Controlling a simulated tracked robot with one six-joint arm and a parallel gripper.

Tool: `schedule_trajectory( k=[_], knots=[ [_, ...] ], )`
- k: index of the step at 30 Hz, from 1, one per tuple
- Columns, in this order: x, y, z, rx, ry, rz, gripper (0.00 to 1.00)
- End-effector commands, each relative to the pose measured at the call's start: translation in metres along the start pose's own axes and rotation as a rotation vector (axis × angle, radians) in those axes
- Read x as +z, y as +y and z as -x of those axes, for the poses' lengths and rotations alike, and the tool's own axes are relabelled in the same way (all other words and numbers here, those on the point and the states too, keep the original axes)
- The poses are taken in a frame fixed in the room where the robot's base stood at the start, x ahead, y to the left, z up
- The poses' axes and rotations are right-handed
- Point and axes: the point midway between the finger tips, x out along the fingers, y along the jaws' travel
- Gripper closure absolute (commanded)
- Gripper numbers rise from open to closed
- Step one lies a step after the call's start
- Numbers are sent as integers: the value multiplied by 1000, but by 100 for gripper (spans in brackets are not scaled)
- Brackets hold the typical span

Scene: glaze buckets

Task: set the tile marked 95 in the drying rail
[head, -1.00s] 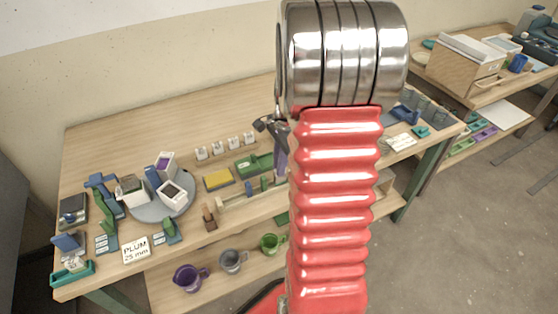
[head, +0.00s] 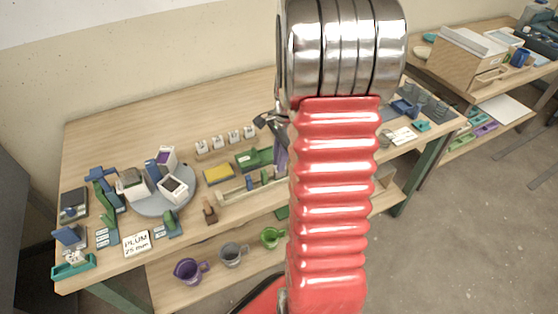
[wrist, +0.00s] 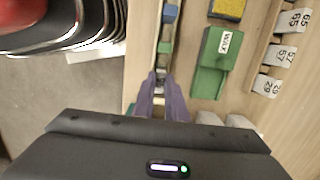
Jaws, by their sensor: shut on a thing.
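My gripper (wrist: 161,88) has purple fingers, shut on a small pale piece (wrist: 160,76) that mostly hides between the fingertips. Its number cannot be read. In the head view the purple fingers (head: 281,155) show beside my red arm, which hides much of that area. A long wooden rail (head: 230,197), likely the drying rail, lies near the table's front edge and carries a blue block and a green block. In the wrist view the rail (wrist: 157,38) runs up from my fingertips, which are over or at its near end. Whether the held piece touches the rail cannot be told.
A green block marked WAX (wrist: 212,65) is right of the rail. Beyond it, a rack holds several white tiles, including one marked 57 (wrist: 278,56). A yellow sponge (head: 218,175) lies behind the rail. A grey round tray (head: 150,208) with boxes stands left.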

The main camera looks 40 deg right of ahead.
Motion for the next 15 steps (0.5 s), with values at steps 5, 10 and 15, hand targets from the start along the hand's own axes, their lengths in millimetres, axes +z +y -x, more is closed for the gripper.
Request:
schedule_trajectory(
  k=[5,10,15],
  knots=[
    [0,0,-2,0,0,0,100],
    [0,0,-3,1,0,0,100],
    [0,0,-5,1,0,0,87]
  ],
)
